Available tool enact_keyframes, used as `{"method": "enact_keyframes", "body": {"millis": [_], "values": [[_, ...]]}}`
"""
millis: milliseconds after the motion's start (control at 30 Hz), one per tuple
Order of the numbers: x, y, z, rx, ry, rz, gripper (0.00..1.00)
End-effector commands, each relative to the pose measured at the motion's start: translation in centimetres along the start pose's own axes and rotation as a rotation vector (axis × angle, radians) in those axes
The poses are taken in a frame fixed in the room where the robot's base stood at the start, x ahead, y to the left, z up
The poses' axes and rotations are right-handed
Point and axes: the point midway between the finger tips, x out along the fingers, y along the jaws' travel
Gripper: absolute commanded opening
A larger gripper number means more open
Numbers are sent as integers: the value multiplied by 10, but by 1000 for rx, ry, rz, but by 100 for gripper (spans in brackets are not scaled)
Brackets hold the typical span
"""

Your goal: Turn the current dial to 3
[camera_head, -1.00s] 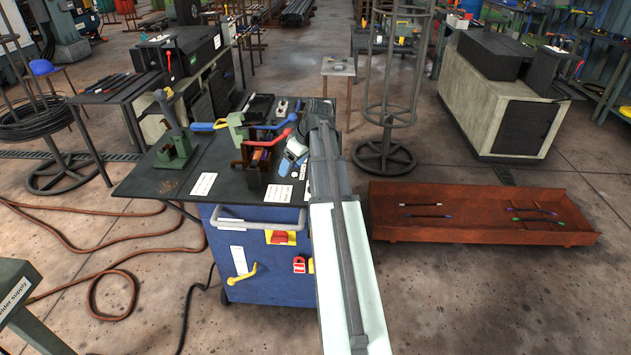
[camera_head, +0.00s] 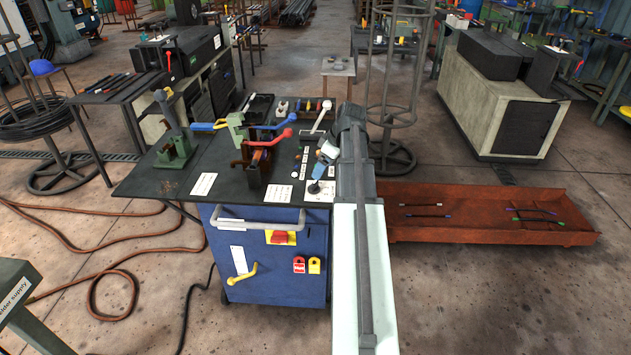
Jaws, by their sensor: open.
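A small dark knob (camera_head: 314,188), which looks like the current dial, sits on a white plate (camera_head: 326,194) at the right front corner of the dark bench top. Its pointer and numbers are too small to read. My gripper (camera_head: 318,172) points down just above and behind the knob, at the right edge of the bench. It is open; its fingers are small and partly hidden by my arm. I cannot tell whether they touch the knob.
The dark bench top (camera_head: 225,180) carries a red-handled clamp (camera_head: 268,142), a green vise-like tool (camera_head: 174,145) and a white-handled lever (camera_head: 320,117) near my wrist. A rust-red tray (camera_head: 480,222) lies on the floor to the right.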

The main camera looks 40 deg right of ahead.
Motion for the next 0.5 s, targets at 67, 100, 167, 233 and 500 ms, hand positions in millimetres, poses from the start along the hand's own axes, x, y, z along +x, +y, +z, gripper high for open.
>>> {"method": "enact_keyframes", "body": {"millis": [67,100,167,233,500], "values": [[14,0,0,1,-1,-2,79],[20,0,0,0,-1,-1,79],[29,-1,0,1,-1,-2,79],[39,0,0,0,0,-1,79],[69,0,0,1,0,0,79]]}}
